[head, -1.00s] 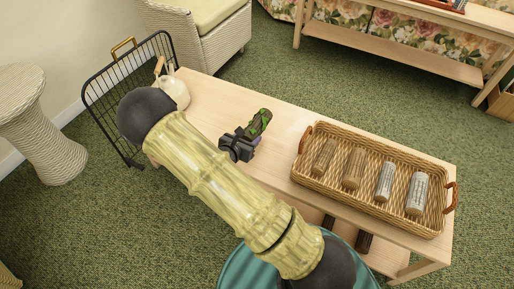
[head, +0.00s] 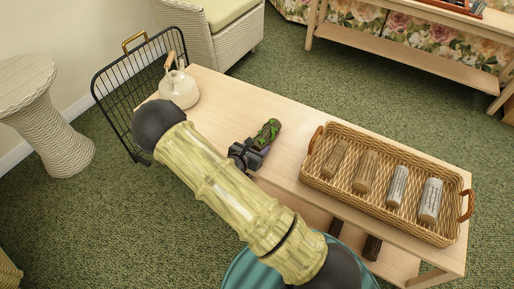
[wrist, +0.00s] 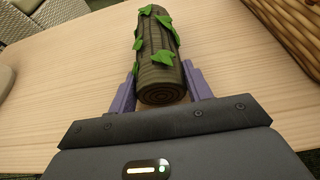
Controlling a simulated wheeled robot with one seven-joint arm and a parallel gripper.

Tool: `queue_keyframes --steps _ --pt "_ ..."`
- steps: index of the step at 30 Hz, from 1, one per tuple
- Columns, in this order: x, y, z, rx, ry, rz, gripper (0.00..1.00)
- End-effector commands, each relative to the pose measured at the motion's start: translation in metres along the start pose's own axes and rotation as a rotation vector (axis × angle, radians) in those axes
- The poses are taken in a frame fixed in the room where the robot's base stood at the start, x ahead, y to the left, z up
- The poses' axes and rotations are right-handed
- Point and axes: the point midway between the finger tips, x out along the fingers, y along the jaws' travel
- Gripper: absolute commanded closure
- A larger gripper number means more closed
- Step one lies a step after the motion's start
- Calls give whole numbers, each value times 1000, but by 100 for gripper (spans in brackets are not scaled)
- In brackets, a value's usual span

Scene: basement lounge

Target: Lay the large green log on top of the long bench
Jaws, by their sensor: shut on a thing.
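The large green log (head: 267,133) is dark brown bark with bright green leaves. In the wrist view the log (wrist: 158,50) points away from me, its cut round end between the two purple fingers. My gripper (wrist: 160,83) is shut on that near end; it also shows in the head view (head: 256,146). The long bench (head: 225,100) is pale wood with a lower shelf. The log is over the bench top, left of the basket tray. I cannot tell whether its underside touches the wood. My arm hides part of the bench's front edge.
A wicker tray (head: 312,172) with several cylinders stands on the bench's right part. A cream kettle (head: 180,90) stands at its left end, near a black wire rack (head: 115,90). Dark logs (head: 372,247) lie on the lower shelf. Bare wood lies between kettle and tray.

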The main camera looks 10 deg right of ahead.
Motion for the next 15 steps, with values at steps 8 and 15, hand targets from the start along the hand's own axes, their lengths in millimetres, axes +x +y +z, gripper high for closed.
queue_keyframes --steps 8,15 --pt "1 0 -2 0 0 0 33" --pt "1 0 -2 0 0 -2 29"
